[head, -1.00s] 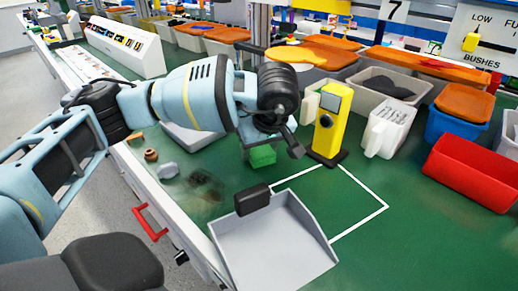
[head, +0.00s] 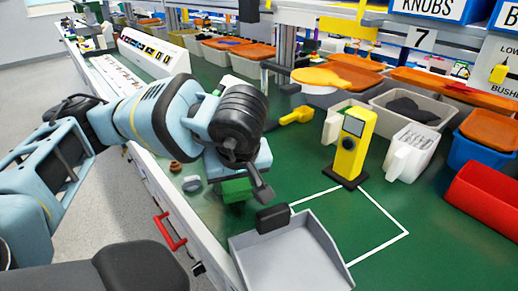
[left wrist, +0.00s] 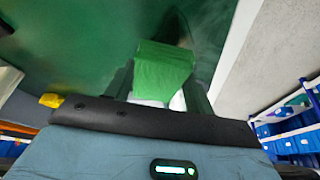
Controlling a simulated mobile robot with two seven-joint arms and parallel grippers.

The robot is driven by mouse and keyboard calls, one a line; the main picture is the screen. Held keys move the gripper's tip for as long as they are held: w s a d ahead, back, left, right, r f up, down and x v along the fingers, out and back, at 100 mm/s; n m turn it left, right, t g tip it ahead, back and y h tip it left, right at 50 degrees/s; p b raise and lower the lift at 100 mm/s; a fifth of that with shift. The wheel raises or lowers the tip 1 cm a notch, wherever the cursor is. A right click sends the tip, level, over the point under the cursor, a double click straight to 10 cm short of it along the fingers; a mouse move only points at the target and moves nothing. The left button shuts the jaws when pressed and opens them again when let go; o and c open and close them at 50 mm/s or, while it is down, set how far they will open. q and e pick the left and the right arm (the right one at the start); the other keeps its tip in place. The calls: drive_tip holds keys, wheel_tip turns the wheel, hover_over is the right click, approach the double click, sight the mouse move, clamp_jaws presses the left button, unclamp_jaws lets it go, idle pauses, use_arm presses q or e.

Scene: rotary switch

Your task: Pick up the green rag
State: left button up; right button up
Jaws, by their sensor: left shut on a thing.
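The green rag (head: 236,190) is a small bright green block-like piece, held at the end of my left gripper (head: 240,183). In the head view the gripper and arm hide part of it. My left gripper is shut on the rag, which also shows between the fingers in the left wrist view (left wrist: 162,70). The rag is over the green bench top, behind and left of the grey dustpan (head: 285,258). I cannot tell whether it touches the bench. My right gripper is not in view.
A yellow device (head: 352,146) on a dark base stands right of my gripper. A yellow scoop (head: 297,116) lies behind. Bins line the back, and a red bin (head: 485,197) is at the right. The white-outlined area (head: 375,225) is mostly clear.

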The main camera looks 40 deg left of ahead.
use_arm(q)
drive_tip(key=shift+s+a, duration=0.2)
drive_tip(key=shift+s, duration=2.25)
drive_tip(key=o, duration=0.5)
drive_tip(key=c, duration=0.3)
